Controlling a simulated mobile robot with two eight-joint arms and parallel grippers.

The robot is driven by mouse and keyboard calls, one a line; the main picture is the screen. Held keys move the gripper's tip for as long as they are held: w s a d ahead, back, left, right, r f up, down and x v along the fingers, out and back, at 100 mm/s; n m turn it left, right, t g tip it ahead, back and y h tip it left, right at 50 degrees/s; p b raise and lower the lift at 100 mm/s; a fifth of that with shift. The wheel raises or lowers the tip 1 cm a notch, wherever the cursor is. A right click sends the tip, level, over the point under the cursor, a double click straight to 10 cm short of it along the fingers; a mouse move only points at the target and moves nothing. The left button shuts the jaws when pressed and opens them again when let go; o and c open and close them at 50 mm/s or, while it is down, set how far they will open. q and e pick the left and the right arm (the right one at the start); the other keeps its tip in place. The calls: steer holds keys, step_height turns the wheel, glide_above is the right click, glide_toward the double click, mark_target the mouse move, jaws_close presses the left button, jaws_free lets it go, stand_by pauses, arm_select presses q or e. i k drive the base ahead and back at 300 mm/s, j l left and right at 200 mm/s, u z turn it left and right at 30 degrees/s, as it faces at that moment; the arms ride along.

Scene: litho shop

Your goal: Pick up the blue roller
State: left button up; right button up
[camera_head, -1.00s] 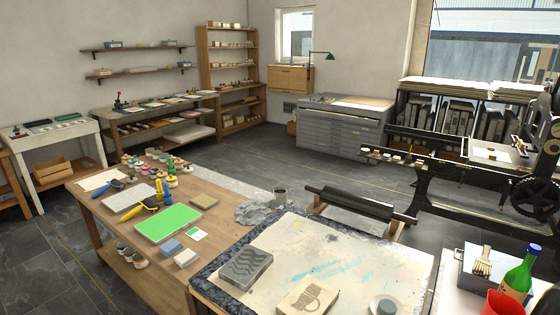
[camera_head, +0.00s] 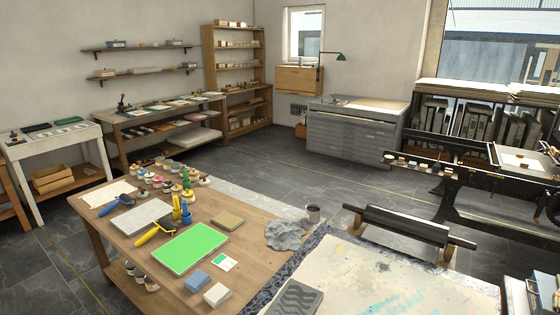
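The blue roller (camera_head: 116,205) lies on the wooden worktable (camera_head: 140,246), toward its left end. Its blue handle points to the lower left, and its dark head is at the upper right, near a speckled grey slab (camera_head: 141,216). A yellow roller (camera_head: 155,232) lies to its right, at the edge of the slab. Neither of my grippers is in view.
Several ink jars (camera_head: 160,172) and blue and yellow bottles stand behind the rollers. A green-topped panel (camera_head: 190,248), a blue block (camera_head: 197,281) and a grey cloth (camera_head: 287,235) lie farther right. Dark floor (camera_head: 60,250) is open left of the table.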

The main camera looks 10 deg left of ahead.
mark_target(112, 205)
steer(key=i+j, duration=0.25)
steer(key=j, duration=0.35)
steer(key=i+j, duration=0.25)
steer(key=j, duration=0.35)
steer(key=i+j, duration=0.3)
steer(key=j, duration=0.3)
steer(key=i+j, duration=0.25)
steer(key=j, duration=0.3)
steer(key=i+j, duration=0.25)
steer(key=j, duration=0.35)
steer(key=i+j, duration=0.25)
steer(key=j, duration=0.35)
steer(key=i+j, duration=0.25)
steer(key=j, duration=0.35)
steer(key=i+j, duration=0.25)
steer(key=j, duration=0.35)
